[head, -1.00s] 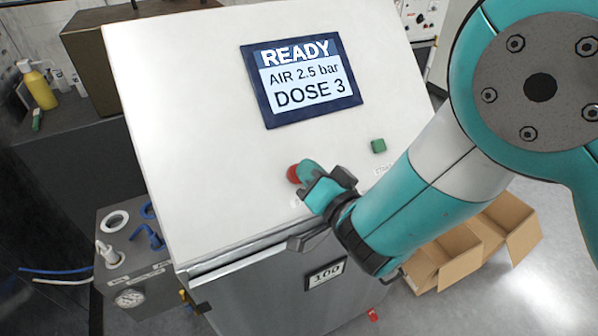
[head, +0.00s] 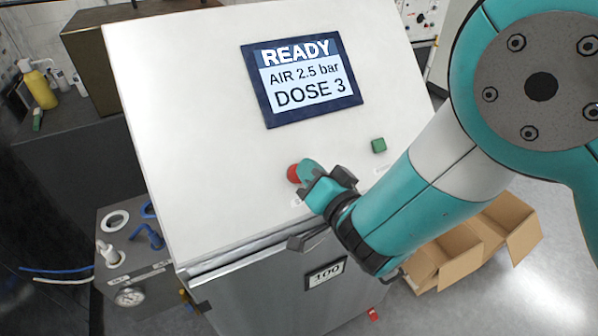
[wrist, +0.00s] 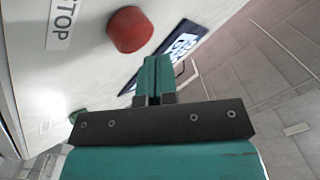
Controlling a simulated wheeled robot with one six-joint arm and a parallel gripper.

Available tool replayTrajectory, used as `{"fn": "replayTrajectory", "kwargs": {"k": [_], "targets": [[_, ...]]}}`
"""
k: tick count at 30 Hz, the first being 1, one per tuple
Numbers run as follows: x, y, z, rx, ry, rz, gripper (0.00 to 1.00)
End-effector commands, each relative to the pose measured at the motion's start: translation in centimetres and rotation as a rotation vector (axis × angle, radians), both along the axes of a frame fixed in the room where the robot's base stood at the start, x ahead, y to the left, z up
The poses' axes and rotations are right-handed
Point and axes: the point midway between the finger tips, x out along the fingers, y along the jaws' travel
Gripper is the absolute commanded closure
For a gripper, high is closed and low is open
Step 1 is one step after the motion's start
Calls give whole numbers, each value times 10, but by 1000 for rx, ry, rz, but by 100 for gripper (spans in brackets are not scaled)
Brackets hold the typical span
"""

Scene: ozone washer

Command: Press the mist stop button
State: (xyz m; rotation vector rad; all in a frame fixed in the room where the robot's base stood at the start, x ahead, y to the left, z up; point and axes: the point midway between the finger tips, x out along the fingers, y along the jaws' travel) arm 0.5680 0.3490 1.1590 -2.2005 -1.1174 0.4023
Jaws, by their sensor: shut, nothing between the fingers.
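The red mist stop button (head: 293,173) sits low on the white sloped panel (head: 200,120). In the wrist view the red button (wrist: 129,29) stands out from the panel beside a label reading "TOP" (wrist: 62,22), partly cut off. My gripper (head: 307,168) is shut and empty, its fingertips right by the button in the head view. In the wrist view the closed fingers (wrist: 154,68) point toward the button's side, with a small gap showing. Whether they touch it cannot be told from the head view.
A green button (head: 378,145) is to the right on the panel. A screen (head: 301,79) above reads READY, AIR 2.5 bar, DOSE 3. A door handle (head: 305,240) juts out below the panel. Open cardboard boxes (head: 470,255) stand on the floor at right.

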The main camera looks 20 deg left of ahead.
Motion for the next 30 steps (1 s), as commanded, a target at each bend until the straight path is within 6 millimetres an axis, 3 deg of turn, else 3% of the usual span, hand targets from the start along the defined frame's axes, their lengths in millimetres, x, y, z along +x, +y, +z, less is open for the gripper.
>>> {"fn": "replayTrajectory", "kwargs": {"k": [30], "targets": [[4,4,-6,0,0,0,100]]}}
